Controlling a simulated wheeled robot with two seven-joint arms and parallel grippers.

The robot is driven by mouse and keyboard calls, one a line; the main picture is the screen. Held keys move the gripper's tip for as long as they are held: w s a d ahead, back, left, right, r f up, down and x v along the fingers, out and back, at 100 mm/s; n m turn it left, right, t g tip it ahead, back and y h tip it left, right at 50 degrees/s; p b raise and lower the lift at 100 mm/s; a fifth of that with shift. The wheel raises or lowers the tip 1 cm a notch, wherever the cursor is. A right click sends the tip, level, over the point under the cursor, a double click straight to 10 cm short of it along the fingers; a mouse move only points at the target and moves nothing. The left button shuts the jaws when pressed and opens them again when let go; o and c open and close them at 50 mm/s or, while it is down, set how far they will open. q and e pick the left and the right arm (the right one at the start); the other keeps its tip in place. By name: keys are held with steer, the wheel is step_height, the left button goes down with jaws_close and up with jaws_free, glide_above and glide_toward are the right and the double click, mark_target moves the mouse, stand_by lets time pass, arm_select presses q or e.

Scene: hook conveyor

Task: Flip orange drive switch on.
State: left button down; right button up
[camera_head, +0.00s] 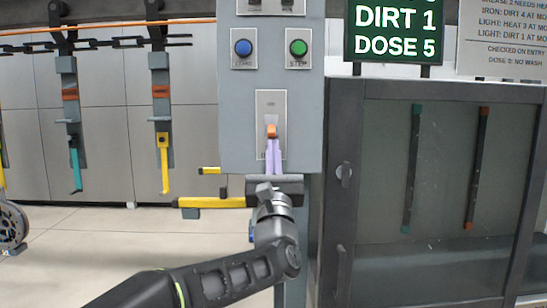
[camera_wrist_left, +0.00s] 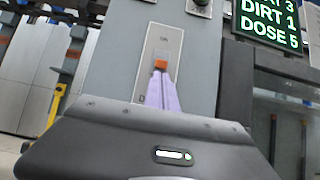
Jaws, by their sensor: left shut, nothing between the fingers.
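The orange drive switch (camera_head: 271,130) is a small orange lever on a pale upright plate (camera_head: 264,102), on the front of the grey control post (camera_head: 235,125). It also shows in the left wrist view (camera_wrist_left: 160,66), at about the middle of its plate. My left gripper (camera_head: 272,141) points up at the plate, its lilac fingers together and empty. Its tips are right at the lower end of the orange lever and cover part of it; I cannot tell if they touch. In the left wrist view the fingertips (camera_wrist_left: 161,74) overlap the lever's lower edge. My right gripper is not in view.
A blue button (camera_head: 243,47) and a green button (camera_head: 298,47) sit above the switch plate. Hooks with a teal tool (camera_head: 75,165) and a yellow tool (camera_head: 163,165) hang at left. A dark-framed glass cabinet (camera_head: 345,125) stands close at right.

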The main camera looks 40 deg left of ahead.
mark_target(274, 136)
arm_select(q)
steer(key=shift+s+d+r+g+h, duration=0.15)
steer(key=shift+r+g+h, duration=0.25)
steer(key=shift+g, duration=0.1)
stand_by(0.8)
steer(key=shift+r, duration=0.1)
steer(key=r+g+h+p, duration=0.1)
steer(key=p, duration=0.2)
steer(key=r+g+h+p, duration=0.1)
steer(key=p, duration=0.2)
steer(key=s+d+r+g+h+p, duration=0.1)
steer(key=g+p, duration=0.1)
steer(key=p, duration=0.1)
steer(key=shift+s+r, duration=0.1)
steer(key=shift+r, duration=0.2)
steer(key=shift+f+b, duration=0.35)
steer(key=shift+f, duration=0.4)
